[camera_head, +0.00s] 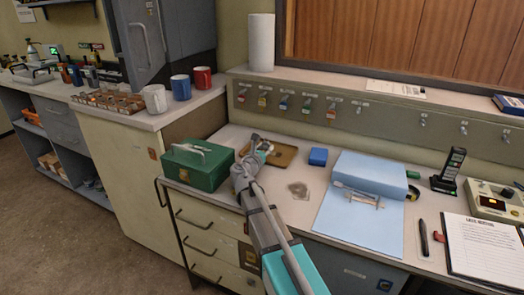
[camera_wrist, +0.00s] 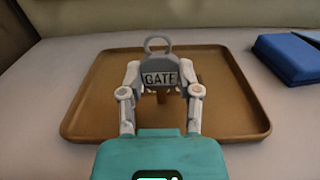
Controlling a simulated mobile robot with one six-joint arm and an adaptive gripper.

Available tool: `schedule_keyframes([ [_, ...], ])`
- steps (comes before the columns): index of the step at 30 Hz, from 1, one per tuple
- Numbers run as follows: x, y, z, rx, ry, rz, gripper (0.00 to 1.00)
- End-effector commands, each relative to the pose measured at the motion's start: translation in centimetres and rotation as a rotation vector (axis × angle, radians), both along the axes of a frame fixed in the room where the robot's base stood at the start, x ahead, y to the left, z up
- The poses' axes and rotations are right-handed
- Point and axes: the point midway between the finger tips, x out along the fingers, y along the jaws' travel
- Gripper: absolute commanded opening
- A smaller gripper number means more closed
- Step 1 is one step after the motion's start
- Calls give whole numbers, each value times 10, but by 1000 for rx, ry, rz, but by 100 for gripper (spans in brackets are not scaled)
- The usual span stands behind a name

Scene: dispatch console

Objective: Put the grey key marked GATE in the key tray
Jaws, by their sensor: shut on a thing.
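The grey key marked GATE (camera_wrist: 160,74) is between the fingers of my gripper (camera_wrist: 160,88) in the wrist view, its ring at the top and its label facing the camera. My gripper is shut on it. The brown key tray (camera_wrist: 88,115) lies beneath and behind the key. The wrist view does not show clearly whether the key touches the tray floor. In the head view the tray (camera_head: 286,155) lies on the desk, partly behind my gripper (camera_head: 266,148); the key is too small to make out there.
A green metal box (camera_head: 205,170) stands left of the tray. A blue box (camera_head: 318,156) stands to its right, also in the wrist view (camera_wrist: 290,58). Several keys hang on the panel (camera_head: 385,117) behind. A light blue mat (camera_head: 340,222) lies at the right.

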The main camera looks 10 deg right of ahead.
Motion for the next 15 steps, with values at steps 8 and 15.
schedule_keyframes([
  [8,0,0,-3,0,0,0,6],
  [15,0,0,-3,0,0,0,78],
])
